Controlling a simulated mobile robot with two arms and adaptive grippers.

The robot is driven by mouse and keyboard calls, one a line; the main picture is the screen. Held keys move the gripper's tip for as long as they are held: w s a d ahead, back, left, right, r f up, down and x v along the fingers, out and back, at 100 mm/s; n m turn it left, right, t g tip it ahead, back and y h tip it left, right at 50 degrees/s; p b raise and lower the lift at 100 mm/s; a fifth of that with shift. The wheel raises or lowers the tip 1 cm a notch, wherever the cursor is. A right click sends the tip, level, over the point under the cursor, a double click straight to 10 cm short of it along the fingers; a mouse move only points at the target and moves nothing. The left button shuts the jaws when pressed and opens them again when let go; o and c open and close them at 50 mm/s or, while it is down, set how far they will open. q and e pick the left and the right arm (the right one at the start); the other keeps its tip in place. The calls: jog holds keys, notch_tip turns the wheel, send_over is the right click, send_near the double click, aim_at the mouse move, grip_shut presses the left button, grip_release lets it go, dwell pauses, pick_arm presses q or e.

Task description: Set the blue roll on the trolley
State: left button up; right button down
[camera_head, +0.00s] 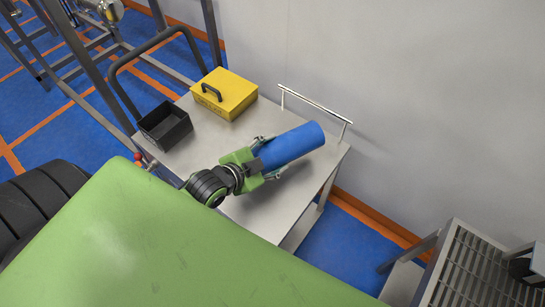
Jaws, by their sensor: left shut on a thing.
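The blue roll (294,144) is a plain blue cylinder lying sideways over the right part of the trolley (245,207). My left gripper (262,158) is shut on the roll's near left end, its green and grey fingers around it. The trolley has a grey metal top, a dark push handle at the left and a thin rail at the right. I cannot tell for sure whether the roll touches the trolley top. My right gripper is not in view.
A yellow case (232,90) and an open black bin (166,126) stand on the trolley's left part. A grey wall (420,100) rises behind it. A slatted metal rack (480,272) stands at the lower right. The trolley top in front of the roll is clear.

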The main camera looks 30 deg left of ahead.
pick_arm(q)
jog(key=shift+w+a+f, duration=0.35)
jog(key=shift+w+f, duration=0.2)
jog(key=shift+f, duration=0.1)
jog(key=shift+w+a+f, duration=0.3)
jog(key=shift+w+f, duration=0.2)
jog(key=shift+f, duration=1.6)
jog(key=shift+f, duration=0.1)
jog(key=o, duration=1.5)
jog(key=shift+s+f, duration=0.1)
jog(key=shift+s, duration=0.1)
jog(key=v, duration=1.2)
